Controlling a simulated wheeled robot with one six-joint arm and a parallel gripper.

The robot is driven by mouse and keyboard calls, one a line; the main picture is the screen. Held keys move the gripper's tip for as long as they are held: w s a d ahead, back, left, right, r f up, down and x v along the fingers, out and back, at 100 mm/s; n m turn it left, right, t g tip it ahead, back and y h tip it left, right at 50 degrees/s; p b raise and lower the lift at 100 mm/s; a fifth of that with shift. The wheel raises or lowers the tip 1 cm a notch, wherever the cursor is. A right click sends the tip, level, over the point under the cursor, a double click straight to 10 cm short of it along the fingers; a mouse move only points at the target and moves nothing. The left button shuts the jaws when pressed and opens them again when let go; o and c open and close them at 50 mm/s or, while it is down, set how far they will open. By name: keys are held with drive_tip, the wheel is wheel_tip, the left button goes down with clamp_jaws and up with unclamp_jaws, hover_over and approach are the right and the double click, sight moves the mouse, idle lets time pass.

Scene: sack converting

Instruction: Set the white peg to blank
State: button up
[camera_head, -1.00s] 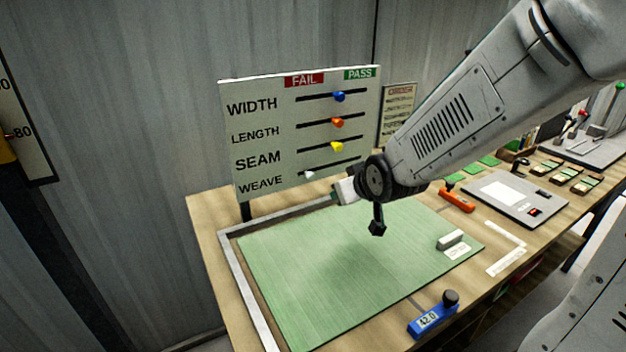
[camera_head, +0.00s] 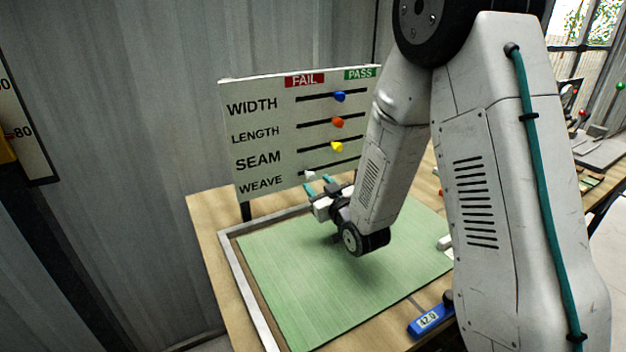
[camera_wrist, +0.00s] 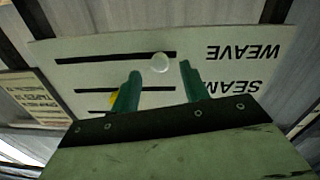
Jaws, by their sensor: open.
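The white peg (camera_head: 310,174) sits on the WEAVE slot, the lowest on the white board (camera_head: 262,85), near the slot's left end beside the WEAVE label. My gripper (camera_head: 318,183) is open just below and in front of it, its green fingers pointing at the board. In the wrist view the board is upside down; the white peg (camera_wrist: 160,62) shows between and slightly beyond the two fingertips of my gripper (camera_wrist: 159,70), with gaps on both sides. I cannot tell how deep the fingers reach.
The blue peg (camera_head: 339,96), orange peg (camera_head: 337,122) and yellow peg (camera_head: 337,146) sit slightly right of their slots' middles. FAIL (camera_head: 304,80) and PASS (camera_head: 360,73) head the board. A green mat (camera_head: 300,290) lies bare below; a blue gauge (camera_head: 430,319) lies at its front.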

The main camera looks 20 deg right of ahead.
sight(312, 178)
drive_tip(key=shift+w+a, duration=0.15)
drive_tip(key=shift+w, duration=0.85)
drive_tip(key=shift+w+a, duration=0.15)
drive_tip(key=shift+w, duration=0.85)
clamp_jaws()
drive_tip(key=d, duration=0.2)
drive_tip(key=w+d, duration=0.1)
drive_tip(key=d, duration=0.5)
drive_tip(key=shift+w+d, duration=0.25)
drive_tip(key=shift+w, duration=0.05)
unclamp_jaws()
